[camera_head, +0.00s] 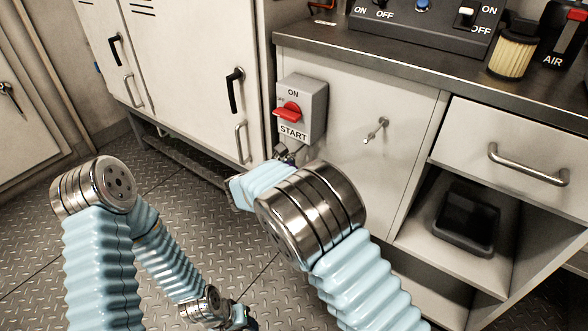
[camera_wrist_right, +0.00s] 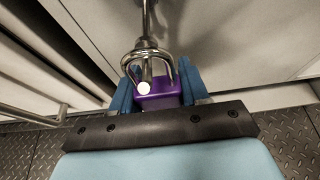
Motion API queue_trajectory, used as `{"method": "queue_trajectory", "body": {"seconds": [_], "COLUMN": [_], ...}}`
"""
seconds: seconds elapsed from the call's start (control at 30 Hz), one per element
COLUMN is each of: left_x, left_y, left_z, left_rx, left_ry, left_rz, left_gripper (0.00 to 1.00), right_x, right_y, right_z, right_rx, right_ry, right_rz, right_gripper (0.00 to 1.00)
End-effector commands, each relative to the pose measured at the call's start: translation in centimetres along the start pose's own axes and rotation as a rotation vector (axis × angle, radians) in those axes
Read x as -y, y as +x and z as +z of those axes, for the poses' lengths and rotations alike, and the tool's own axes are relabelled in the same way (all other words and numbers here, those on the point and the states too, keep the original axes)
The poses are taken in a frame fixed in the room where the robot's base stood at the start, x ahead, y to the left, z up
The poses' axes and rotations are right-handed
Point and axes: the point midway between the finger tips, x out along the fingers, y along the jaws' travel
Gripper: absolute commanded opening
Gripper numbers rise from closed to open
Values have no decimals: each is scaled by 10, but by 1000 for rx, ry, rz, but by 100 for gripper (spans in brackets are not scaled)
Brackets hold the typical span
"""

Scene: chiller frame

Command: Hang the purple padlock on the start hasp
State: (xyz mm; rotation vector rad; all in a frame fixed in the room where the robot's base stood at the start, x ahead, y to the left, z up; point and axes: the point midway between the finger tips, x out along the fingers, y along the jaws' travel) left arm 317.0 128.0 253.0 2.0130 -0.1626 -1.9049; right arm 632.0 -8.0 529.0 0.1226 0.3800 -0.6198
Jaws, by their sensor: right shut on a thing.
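The grey START box (camera_head: 302,108) with its red switch handle (camera_head: 288,111) is on the cabinet side. My right gripper (camera_head: 287,157) is just below it, partly hidden by my own arm. In the right wrist view, my right gripper (camera_wrist_right: 158,88) has its blue fingers shut on the purple padlock (camera_wrist_right: 160,97). The padlock's silver shackle (camera_wrist_right: 187,72) points up. A metal rod (camera_wrist_right: 147,20) with a ring-like end overlaps the shackle; I cannot tell if the shackle passes through it. My left gripper (camera_head: 243,318) is low over the floor, its jaws unclear.
A worktop (camera_head: 400,55) carries a control panel (camera_head: 425,22) and a filter cartridge (camera_head: 510,57). A cabinet door with a small handle (camera_head: 376,130) is right of the box. An open shelf holds a black tray (camera_head: 467,222). White lockers (camera_head: 190,60) stand left.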

Motion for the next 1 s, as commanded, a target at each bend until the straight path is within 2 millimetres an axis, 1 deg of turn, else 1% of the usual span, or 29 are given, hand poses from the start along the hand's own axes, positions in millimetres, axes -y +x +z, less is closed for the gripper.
{"method": "queue_trajectory", "body": {"seconds": [0.1,0.13,0.3,0.33,0.57,0.67,0.77,0.87,1.0], "left_x": [0,0,0,0,0,0,-1,-1,-2], "left_y": [0,0,0,0,0,0,-1,-2,-4], "left_z": [0,0,0,0,0,0,0,0,1], "left_rx": [0,0,0,0,0,0,1,1,2], "left_ry": [0,0,0,0,0,0,0,1,2], "left_rz": [0,0,0,0,0,0,0,1,2], "left_gripper": [39,39,39,39,39,39,39,39,39], "right_x": [0,0,0,0,0,0,-1,-1,-1], "right_y": [0,0,0,0,0,-4,-17,-39,-75], "right_z": [0,0,0,0,0,0,0,1,1], "right_rx": [1,1,0,0,0,0,-1,0,0], "right_ry": [1,1,1,1,0,0,1,0,0], "right_rz": [0,0,0,0,0,1,2,4,5], "right_gripper": [8,46,72,75,75,75,75,75,75]}}
